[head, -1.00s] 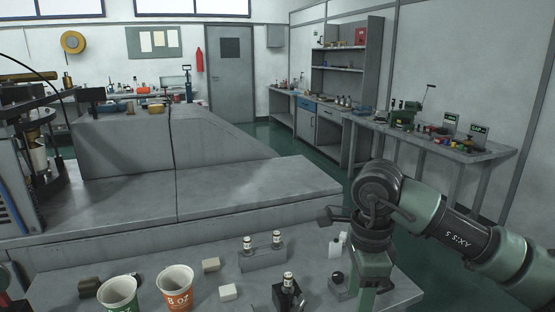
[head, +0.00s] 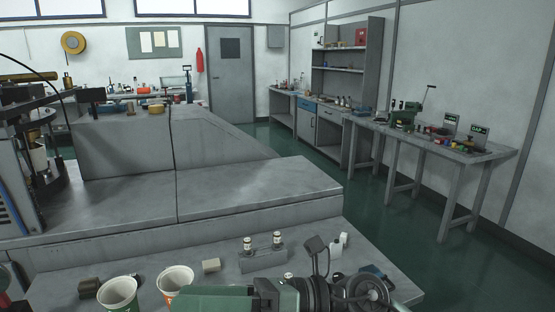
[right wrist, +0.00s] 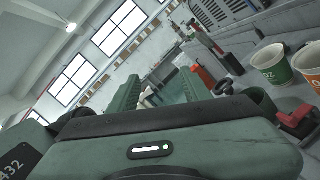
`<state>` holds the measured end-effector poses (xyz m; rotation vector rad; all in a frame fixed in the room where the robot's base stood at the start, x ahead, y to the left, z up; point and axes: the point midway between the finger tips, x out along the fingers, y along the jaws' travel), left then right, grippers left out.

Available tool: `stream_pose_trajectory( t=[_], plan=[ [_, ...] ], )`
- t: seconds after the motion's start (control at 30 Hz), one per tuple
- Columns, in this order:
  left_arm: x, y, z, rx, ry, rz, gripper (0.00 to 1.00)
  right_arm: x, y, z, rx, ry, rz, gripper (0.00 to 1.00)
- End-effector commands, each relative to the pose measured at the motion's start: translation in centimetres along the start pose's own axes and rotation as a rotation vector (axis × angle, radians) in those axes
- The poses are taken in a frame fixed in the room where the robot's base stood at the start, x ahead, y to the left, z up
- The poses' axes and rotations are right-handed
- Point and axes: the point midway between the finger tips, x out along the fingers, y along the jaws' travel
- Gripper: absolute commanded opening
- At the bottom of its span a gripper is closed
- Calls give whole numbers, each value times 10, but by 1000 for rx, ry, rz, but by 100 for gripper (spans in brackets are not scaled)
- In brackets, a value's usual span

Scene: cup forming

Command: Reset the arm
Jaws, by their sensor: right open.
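My right arm crosses the bottom of the head view, with its green right gripper (head: 215,298) low in front, pointing left near the paper cups. In the right wrist view the two green fingers (right wrist: 157,92) stand apart with nothing between them. A white and green paper cup (head: 118,293) and a white and orange paper cup (head: 175,278) stand upright on the near table. The gripper overlaps the orange cup's lower part in the head view; I cannot tell whether they touch. Both cups also show at the right of the wrist view. My left gripper is not in view.
A machine (head: 30,150) stands at the left. Green floor is free at right.

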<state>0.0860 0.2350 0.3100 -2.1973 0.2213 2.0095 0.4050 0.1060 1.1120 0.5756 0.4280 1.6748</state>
Motion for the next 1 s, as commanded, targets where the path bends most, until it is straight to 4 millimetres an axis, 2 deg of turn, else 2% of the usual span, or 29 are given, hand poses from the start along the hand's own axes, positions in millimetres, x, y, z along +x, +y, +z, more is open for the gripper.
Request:
stream_pose_trajectory(
  t=[0.03, 0.07, 0.1, 0.17, 0.2, 0.27, 0.3, 0.37, 0.4, 0.47, 0.5, 0.57, 0.63, 0.7, 0.8, 0.9, 0.97, 1.0],
  plan=[
    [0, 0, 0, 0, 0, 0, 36, -5, 5, 22, 115, -186, 29, 49],
    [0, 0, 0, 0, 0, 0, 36, -13, 5, 37, 183, -295, 40, 49],
    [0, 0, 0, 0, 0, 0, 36, -26, 2, 55, 279, -440, 49, 49],
    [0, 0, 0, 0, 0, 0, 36, -55, -11, 76, 429, -654, 51, 49],
    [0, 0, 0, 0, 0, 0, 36, -78, -23, 84, 532, -793, 46, 49],
    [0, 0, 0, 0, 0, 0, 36, -117, -46, 86, 694, -999, 25, 49],
    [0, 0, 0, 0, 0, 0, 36, -143, -63, 81, 796, -1125, 5, 49],
    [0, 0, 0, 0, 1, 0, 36, -180, -86, 64, 942, -1297, -30, 49],
    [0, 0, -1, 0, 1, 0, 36, -202, -101, 49, 1034, -1401, -59, 49],
    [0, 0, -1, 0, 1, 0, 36, -232, -120, 19, 1167, -1548, -107, 49],
    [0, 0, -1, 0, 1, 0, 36, -250, -130, -3, 1252, -1638, -142, 49],
    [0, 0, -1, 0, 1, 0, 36, -275, -141, -41, 1377, -1767, -201, 49],
    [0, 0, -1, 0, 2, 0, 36, -298, -148, -89, 1516, -1906, -279, 49],
    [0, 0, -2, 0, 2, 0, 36, -316, -149, -139, 1650, -2034, -364, 49],
    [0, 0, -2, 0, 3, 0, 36, -332, -139, -203, 1808, -2182, -487, 49],
    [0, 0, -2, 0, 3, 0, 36, -339, -125, -252, 1929, -2286, -596, 49],
    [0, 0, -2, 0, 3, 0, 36, -341, -115, -276, 1989, -2335, -657, 49],
    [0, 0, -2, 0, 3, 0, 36, -342, -108, -291, -1964, 2292, 674, 49]
  ],
)
